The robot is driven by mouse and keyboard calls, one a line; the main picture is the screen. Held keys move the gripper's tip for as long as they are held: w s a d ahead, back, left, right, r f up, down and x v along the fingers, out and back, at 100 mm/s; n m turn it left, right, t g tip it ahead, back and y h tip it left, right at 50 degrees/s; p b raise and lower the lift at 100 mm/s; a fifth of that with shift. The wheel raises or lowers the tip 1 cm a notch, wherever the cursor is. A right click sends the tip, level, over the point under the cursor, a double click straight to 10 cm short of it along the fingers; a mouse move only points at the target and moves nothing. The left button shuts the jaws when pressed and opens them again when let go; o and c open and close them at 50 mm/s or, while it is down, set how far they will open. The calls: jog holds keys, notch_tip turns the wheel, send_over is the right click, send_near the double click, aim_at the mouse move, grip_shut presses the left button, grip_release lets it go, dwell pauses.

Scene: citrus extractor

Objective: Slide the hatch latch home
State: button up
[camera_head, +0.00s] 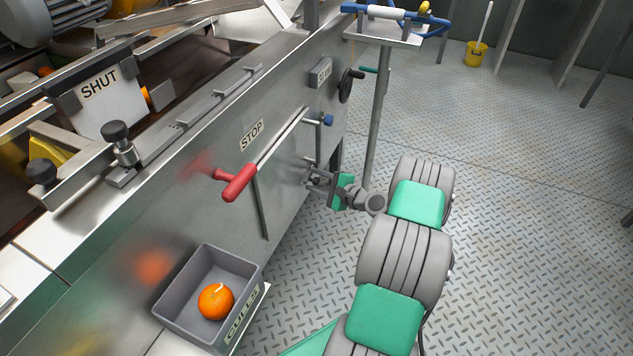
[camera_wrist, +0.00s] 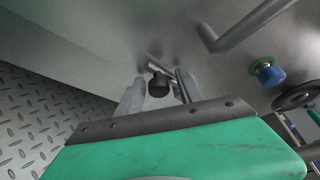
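In the wrist view a black knob (camera_wrist: 158,86) on a short metal stem stands out from the machine's steel side; I take it to be the latch's knob. My gripper (camera_wrist: 160,92) is open, with one finger on each side of the knob's line. I cannot tell whether the fingers touch it. In the head view my gripper (camera_head: 318,181) is close against the machine's side, below the STOP label (camera_head: 252,135). The knob is too small or hidden to make out there, and so is the latch's seat.
A red-handled lever (camera_head: 240,182) crosses the panel to the left of and above my gripper. A blue knob (camera_head: 328,120) and black handwheel (camera_head: 346,86) are above it. A grey culls bin (camera_head: 182,292) holds an orange (camera_head: 215,301).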

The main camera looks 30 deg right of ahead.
aim_at(319, 181)
jog(key=shift+s+d, duration=0.1)
jog(key=shift+d, duration=0.05)
jog(key=shift+s+d+r, duration=0.15)
jog(key=shift+s, duration=0.15)
jog(key=p+v, duration=0.2)
jog(key=v, duration=0.4)
jog(key=shift+s+r, duration=0.1)
jog(key=shift+s, duration=0.4)
